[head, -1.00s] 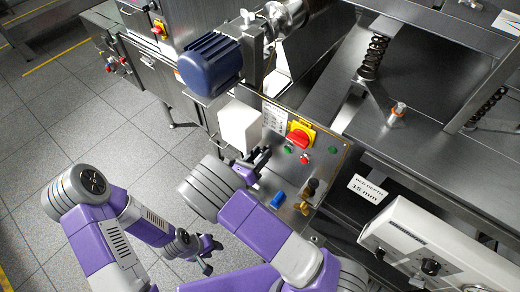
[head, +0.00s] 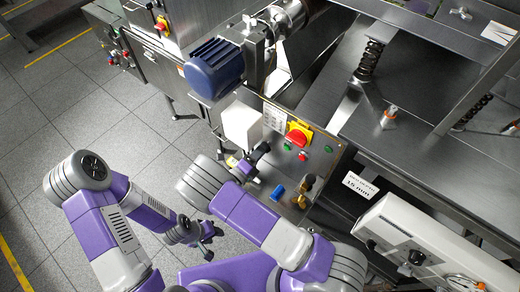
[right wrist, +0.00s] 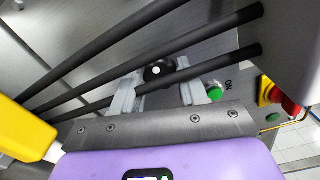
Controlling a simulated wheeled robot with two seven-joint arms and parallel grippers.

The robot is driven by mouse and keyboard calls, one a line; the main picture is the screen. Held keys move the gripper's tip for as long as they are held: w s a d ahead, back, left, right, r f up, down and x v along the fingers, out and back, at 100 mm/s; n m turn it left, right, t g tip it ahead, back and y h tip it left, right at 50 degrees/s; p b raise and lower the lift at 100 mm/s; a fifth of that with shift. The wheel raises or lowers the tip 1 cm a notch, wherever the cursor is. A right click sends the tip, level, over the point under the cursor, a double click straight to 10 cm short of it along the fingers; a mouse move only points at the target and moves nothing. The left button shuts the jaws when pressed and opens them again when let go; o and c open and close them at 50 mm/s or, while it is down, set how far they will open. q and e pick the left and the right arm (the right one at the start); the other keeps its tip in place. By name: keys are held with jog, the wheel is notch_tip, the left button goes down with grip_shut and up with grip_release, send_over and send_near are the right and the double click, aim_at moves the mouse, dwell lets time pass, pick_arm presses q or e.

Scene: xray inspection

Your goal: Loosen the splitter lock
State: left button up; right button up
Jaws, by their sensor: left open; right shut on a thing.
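A round black knob with a white centre dot (right wrist: 157,72) shows between the two pale fingers of my right gripper (right wrist: 158,95) in the right wrist view. The fingers are shut on it, with dark rods passing close by. In the head view my right gripper (head: 252,160) is at the left edge of the control panel (head: 320,165), beside the white box, and its own arm partly hides the grip. I cannot read any label marking the knob as the splitter lock. My left gripper (head: 207,236) is open and empty above the floor, left of the right arm.
The panel carries a red-and-yellow switch (head: 299,133), a green button (right wrist: 215,92) and a blue part (head: 278,192). A white box (head: 241,126) and a blue motor (head: 214,68) stand beyond the right gripper. A yellow part (right wrist: 25,130) is at left in the wrist view.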

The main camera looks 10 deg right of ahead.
pick_arm(q)
jog(key=shift+r, duration=0.25)
pick_arm(e)
jog(key=shift+n, duration=0.7)
jog(key=o, duration=1.1)
jog(key=shift+c, duration=0.2)
